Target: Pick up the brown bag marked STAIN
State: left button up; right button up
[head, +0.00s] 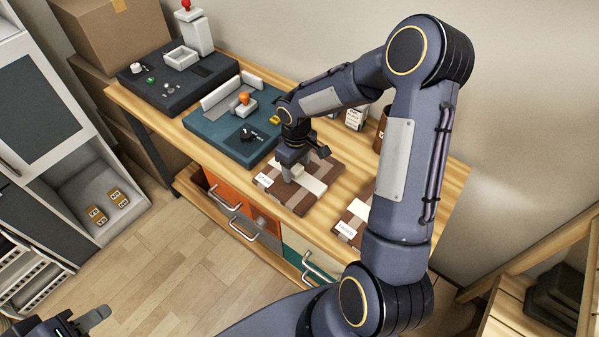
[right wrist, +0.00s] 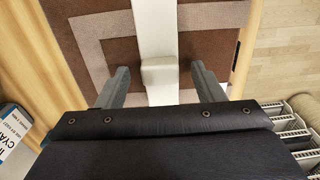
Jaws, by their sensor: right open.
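No readable STAIN marking shows. A dark brown bag or container (head: 383,130) stands at the back of the wooden table, partly hidden by my right arm; its marking cannot be read. My right gripper (head: 292,172) is over a brown patterned board with a white strip (head: 312,183). In the right wrist view its fingers (right wrist: 160,85) are open, apart on either side of a small white block (right wrist: 160,74) on the strip. I cannot tell whether they touch the board. My left gripper (head: 88,322) is at the lower left corner, only partly in view, away from the table.
A white carton (head: 356,117) stands beside the brown container; a carton marked CYAN (right wrist: 14,130) shows in the right wrist view. A second brown board (head: 350,222) lies right. A teal station (head: 235,135) and dark station (head: 178,82) fill the left. Small packs (head: 97,215) sit in a white cabinet.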

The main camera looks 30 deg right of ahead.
jog(key=c, duration=1.1)
